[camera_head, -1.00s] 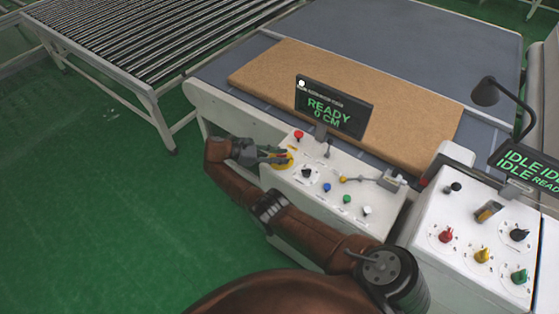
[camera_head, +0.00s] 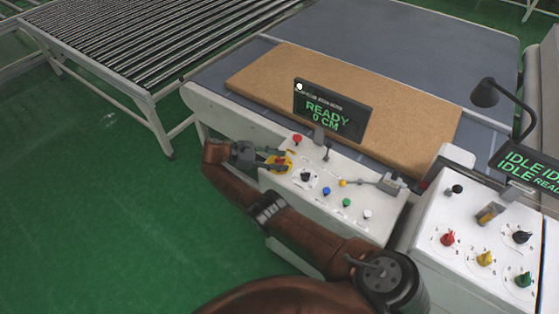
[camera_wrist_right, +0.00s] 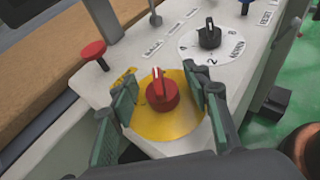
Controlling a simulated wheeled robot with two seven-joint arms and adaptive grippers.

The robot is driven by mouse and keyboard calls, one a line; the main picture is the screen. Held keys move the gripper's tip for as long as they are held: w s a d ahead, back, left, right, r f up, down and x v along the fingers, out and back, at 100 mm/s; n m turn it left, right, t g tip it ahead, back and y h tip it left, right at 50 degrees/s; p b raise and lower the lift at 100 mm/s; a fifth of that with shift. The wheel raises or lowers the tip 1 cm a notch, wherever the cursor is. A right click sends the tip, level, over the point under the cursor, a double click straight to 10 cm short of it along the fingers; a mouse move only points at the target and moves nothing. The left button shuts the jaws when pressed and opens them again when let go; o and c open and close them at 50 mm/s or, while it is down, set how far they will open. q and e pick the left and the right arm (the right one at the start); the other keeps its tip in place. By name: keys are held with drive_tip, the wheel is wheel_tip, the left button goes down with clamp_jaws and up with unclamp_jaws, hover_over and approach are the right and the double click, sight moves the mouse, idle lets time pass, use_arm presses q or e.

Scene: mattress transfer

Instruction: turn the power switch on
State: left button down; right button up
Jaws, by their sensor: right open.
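The power switch appears to be the red rotary knob (camera_wrist_right: 161,92) on a round yellow plate (camera_wrist_right: 172,127) in the right wrist view. A pale line on the knob points roughly straight up in that picture. My right gripper (camera_wrist_right: 163,95) is open, with one finger on each side of the knob and visible gaps between. Whether the fingertips touch the plate cannot be told. In the head view my right gripper (camera_head: 277,161) is over the left end of the white panel, at the yellow plate (camera_head: 288,157), partly hiding the knob. My left gripper is not in view.
A red mushroom button (camera_wrist_right: 93,51) and a black dial (camera_wrist_right: 209,36) are close to the gripper. The panel's screen (camera_head: 332,110) reads READY 0 CM. A second console (camera_head: 470,215) with several knobs stands at right. A brown mattress-like slab (camera_head: 400,105) lies behind.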

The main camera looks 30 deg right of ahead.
sight(280, 159)
drive_tip(key=shift+w+a+r, duration=0.1)
drive_tip(key=shift+r, duration=0.7)
wheel_tip(280, 159, up, 8)
drive_tip(key=shift+r, duration=0.2)
